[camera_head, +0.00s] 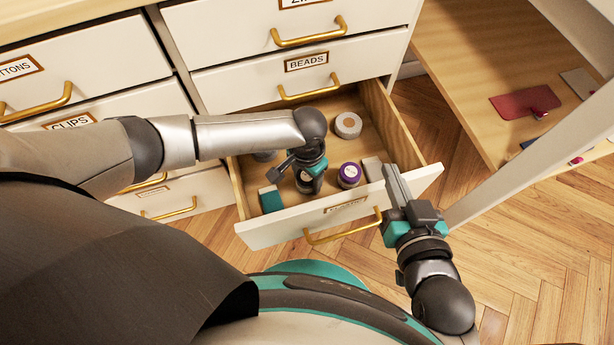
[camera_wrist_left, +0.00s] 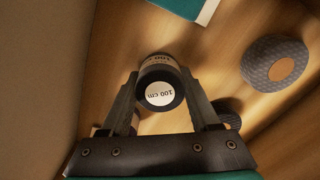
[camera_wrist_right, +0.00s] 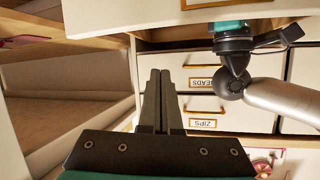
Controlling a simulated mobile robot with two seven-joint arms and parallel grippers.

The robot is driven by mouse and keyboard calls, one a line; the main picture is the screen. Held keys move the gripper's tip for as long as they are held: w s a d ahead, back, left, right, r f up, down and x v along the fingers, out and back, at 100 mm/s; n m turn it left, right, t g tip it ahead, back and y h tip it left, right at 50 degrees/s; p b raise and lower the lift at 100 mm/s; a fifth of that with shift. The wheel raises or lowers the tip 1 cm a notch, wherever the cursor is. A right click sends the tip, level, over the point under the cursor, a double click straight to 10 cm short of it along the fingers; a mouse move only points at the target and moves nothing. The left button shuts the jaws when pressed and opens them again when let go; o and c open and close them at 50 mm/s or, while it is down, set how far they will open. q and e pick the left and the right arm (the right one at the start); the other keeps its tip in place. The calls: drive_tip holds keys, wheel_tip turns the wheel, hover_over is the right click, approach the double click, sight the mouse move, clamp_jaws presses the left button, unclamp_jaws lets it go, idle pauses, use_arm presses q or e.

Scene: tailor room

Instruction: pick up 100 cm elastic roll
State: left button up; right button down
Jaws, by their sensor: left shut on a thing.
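The 100 cm elastic roll is a dark cylinder with a round white "100 cm" label, and it shows in the left wrist view (camera_wrist_left: 161,92). My left gripper (camera_head: 306,182) reaches down into the open drawer (camera_head: 300,219) and is shut on this roll, one finger on each side. In the head view the gripper largely hides the roll. The drawer's wooden floor shows around the roll; I cannot tell whether the roll touches it. My right gripper (camera_head: 391,170) is shut and empty at the drawer's right front edge, and its fingers lie together in the right wrist view (camera_wrist_right: 160,75).
The drawer also holds a grey roll (camera_head: 348,125), a purple-topped roll (camera_head: 349,175), a teal box (camera_head: 270,200) and a pale box (camera_head: 372,168). The closed BEADS drawer (camera_head: 307,66) is above. A wooden shelf (camera_head: 480,70) stands at the right.

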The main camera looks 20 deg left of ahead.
sight(307, 176)
use_arm(q)
drive_tip(key=shift+r, duration=0.15)
use_arm(e)
drive_tip(key=shift+d, duration=0.15)
